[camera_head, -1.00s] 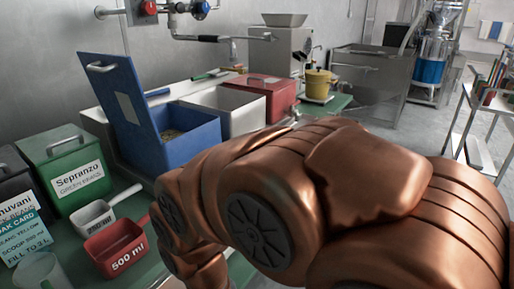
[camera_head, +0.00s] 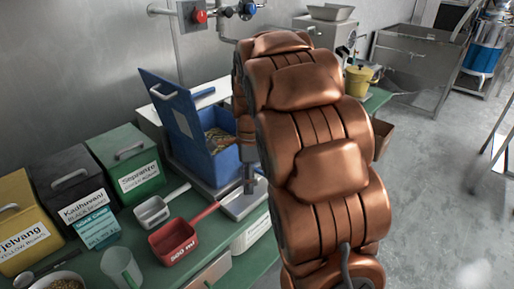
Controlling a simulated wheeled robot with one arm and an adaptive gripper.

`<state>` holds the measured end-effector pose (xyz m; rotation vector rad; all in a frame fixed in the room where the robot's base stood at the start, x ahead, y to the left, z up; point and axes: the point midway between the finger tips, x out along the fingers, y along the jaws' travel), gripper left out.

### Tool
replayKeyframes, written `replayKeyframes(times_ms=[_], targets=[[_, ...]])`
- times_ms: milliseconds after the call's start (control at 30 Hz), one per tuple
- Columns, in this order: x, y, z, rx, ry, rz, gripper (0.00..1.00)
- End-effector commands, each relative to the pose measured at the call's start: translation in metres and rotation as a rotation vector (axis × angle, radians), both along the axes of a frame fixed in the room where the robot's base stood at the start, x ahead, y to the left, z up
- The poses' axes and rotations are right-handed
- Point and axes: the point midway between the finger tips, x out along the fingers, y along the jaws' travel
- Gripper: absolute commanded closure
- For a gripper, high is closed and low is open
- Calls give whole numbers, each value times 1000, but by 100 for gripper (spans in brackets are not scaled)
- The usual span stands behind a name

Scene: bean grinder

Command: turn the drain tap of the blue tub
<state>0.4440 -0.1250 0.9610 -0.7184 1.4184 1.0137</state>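The blue tub (camera_head: 226,161) stands by the wall in the middle left, with its blue lid (camera_head: 176,112) raised and brown contents inside. Its right side is hidden behind my arm. I cannot make out its drain tap. My copper arm rises from the bottom right, and its far end comes down beside the tub's right side. A small dark grey part, apparently my gripper (camera_head: 249,180), points down at the tub's front right corner. Its fingers are too small and too covered to tell whether they are open or touching anything.
On the green bench are a green bin (camera_head: 127,165), a dark bin (camera_head: 72,190), a yellow bin (camera_head: 25,225), a white scoop (camera_head: 152,212), a red scoop (camera_head: 178,241) and a clear cup (camera_head: 121,268). A yellow pot (camera_head: 358,80) stands behind my arm.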

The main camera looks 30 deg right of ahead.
Motion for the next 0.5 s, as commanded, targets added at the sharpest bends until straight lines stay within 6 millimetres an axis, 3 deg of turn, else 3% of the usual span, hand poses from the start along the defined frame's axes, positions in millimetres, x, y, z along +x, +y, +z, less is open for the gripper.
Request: replayKeyframes(times_ms=[33, 200, 333, 500], targets=[[12, -14, 16, -5, 10, -109, 61], [48, -52, 36, -19, 31, -460, 61], [66, -77, 44, -23, 50, -675, 61], [78, -94, 46, -22, 71, -835, 61]])
